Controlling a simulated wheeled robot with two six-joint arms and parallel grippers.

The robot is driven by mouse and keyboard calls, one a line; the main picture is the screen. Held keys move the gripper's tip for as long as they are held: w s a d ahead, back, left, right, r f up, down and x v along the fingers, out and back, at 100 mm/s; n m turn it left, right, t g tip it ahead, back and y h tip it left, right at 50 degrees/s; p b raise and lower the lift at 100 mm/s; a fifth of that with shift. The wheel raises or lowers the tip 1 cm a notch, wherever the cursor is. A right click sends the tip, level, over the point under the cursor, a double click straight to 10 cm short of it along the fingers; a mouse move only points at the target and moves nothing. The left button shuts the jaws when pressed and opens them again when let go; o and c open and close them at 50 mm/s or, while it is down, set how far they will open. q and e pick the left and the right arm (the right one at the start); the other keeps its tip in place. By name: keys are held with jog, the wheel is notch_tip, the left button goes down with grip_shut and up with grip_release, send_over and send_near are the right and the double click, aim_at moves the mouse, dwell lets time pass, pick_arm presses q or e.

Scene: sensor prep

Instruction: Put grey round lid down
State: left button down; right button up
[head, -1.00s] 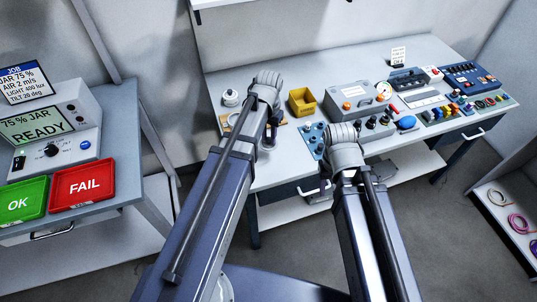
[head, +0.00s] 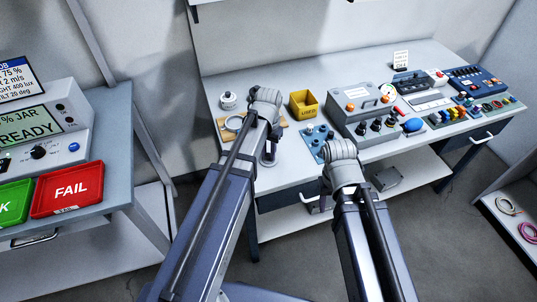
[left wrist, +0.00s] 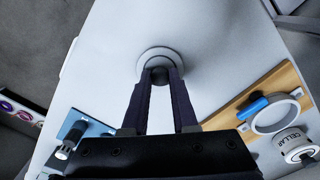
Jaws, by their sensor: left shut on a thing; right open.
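The grey round lid (left wrist: 160,53) shows in the left wrist view as a pale disc with a dark knob. My left gripper (left wrist: 160,76) is shut on the knob, over a bare stretch of the white bench top. In the head view the lid (head: 268,161) shows below my left gripper (head: 270,143), near the bench's front edge and partly hidden by the wrist. I cannot tell whether the lid touches the bench. My right gripper (head: 318,203) is open, in front of the bench edge and largely hidden by its own wrist.
A wooden board (left wrist: 237,105) with a ring (left wrist: 278,113) and a white jar (left wrist: 296,146) lie to one side of the lid. A blue panel with dark knobs (head: 318,141), a yellow bin (head: 303,104) and a grey control box (head: 362,108) stand rightward. Bench between is clear.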

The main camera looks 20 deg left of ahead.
aim_at(268, 155)
pick_arm(q)
jog(key=shift+f, duration=0.1)
jog(key=c, duration=0.7)
grip_release()
notch_tip(268, 155, up, 12)
jog(key=p, duration=1.2)
jog(key=s+d+m+y, duration=0.1)
jog(key=s+d, duration=0.9)
jog(key=s, duration=0.4)
jog(key=shift+s+d+r+m, duration=0.15)
jog(key=shift+d+r+m, duration=0.05)
jog(key=shift+d+m, duration=0.1)
